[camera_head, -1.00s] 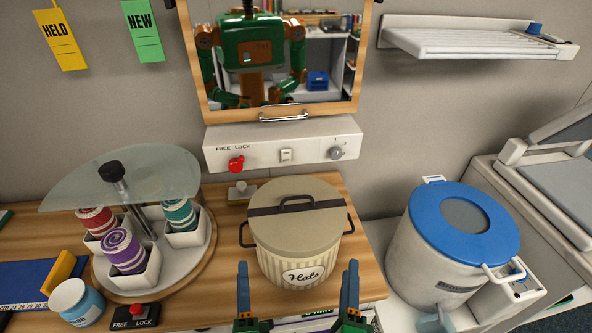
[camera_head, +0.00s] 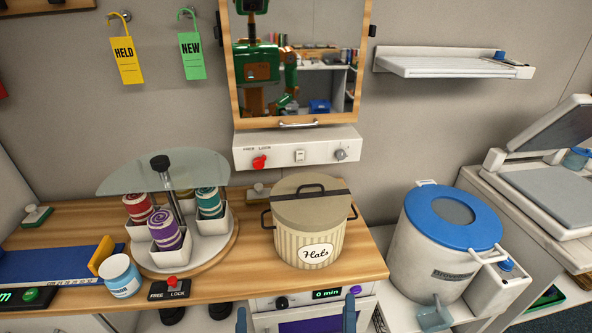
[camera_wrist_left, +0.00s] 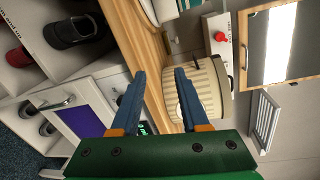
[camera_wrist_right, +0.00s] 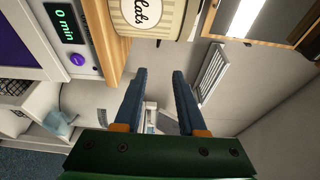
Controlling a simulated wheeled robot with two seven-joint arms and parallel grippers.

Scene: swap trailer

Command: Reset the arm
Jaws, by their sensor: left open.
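My left gripper (camera_head: 241,319) and my right gripper (camera_head: 350,313) show as blue fingertips at the bottom edge of the head view, in front of the counter. In the left wrist view my left gripper (camera_wrist_left: 161,72) has its fingers apart with nothing between them; the Hats pot (camera_wrist_left: 202,92) is beyond. In the right wrist view my right gripper (camera_wrist_right: 161,72) is also open and empty, below the pot (camera_wrist_right: 160,14). The lidded Hats pot (camera_head: 308,240) stands upright on the wooden counter (camera_head: 260,290). Neither gripper touches anything visible. Most of both arms is hidden.
A carousel (camera_head: 190,259) with rolled towels under a glass disc (camera_head: 165,172) stands left, near a blue-white cup (camera_head: 121,277). A blue-lidded drum (camera_head: 437,260) stands right. A panel with a red knob (camera_head: 259,162) and a mirror cabinet (camera_head: 300,122) are behind. An oven display (camera_head: 327,293) is below the counter.

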